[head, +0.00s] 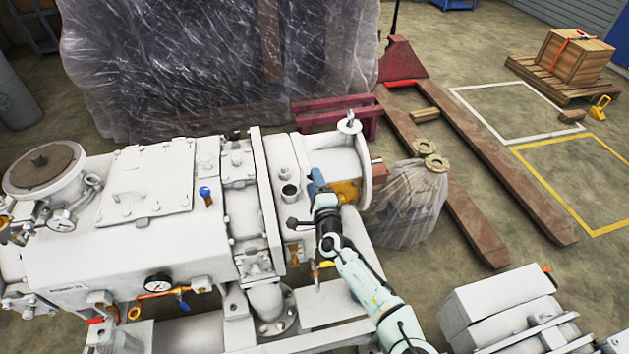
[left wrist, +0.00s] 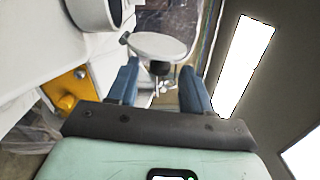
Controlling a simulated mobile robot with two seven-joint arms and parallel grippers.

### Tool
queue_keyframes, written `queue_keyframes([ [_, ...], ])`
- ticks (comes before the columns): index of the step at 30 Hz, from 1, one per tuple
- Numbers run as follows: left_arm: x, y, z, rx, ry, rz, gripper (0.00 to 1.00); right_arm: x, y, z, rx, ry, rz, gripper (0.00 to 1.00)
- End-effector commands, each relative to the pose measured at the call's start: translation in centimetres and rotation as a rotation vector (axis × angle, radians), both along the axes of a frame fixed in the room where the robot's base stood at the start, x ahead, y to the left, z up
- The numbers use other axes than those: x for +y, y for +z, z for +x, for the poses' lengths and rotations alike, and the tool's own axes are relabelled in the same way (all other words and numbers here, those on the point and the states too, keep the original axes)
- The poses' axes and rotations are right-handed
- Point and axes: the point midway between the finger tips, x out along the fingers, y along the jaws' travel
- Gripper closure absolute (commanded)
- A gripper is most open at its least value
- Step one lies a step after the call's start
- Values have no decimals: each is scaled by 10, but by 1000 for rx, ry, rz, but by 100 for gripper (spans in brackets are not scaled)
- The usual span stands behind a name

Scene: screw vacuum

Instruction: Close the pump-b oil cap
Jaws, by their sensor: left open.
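The white pump (head: 150,240) fills the left half of the head view. A short upright port with a dark open mouth (head: 290,190) stands on its top, just left of my left gripper (head: 318,179). In the left wrist view the blue fingers of my left gripper (left wrist: 158,80) are apart. A white round disc (left wrist: 157,44), which looks like the oil cap, shows beyond them, with a short dark stem in the gap. I cannot tell whether a finger touches it. A white neck (left wrist: 95,12) shows beside it. In the head view I cannot make out the cap.
A yellow-orange plate (head: 347,190) is beside the gripper. A lifting eye (head: 349,122) rises from the pump's end flange. A wrapped bundle (head: 405,205) and a pallet truck (head: 465,190) stand to the right. Another white machine (head: 500,305) is at the lower right.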

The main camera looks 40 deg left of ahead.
Motion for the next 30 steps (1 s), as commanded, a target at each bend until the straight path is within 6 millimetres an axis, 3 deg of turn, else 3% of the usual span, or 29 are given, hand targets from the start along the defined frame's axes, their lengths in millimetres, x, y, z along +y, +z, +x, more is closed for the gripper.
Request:
queue_keyframes([
  [11, 5, 0, 4, 0, 0, 0, 50, 0, 1, 0, 0, 0, 0, 57],
  [15, 5, 0, 4, 0, 0, 0, 95, 0, 1, 0, 0, 0, 0, 57],
  [16, 5, 0, 3, 0, 0, 0, 100, 0, 1, 0, 0, 0, 0, 57],
  [30, 7, 2, 0, -70, 1, -57, 100, 0, -5, -2, 2, 0, 0, 57],
])
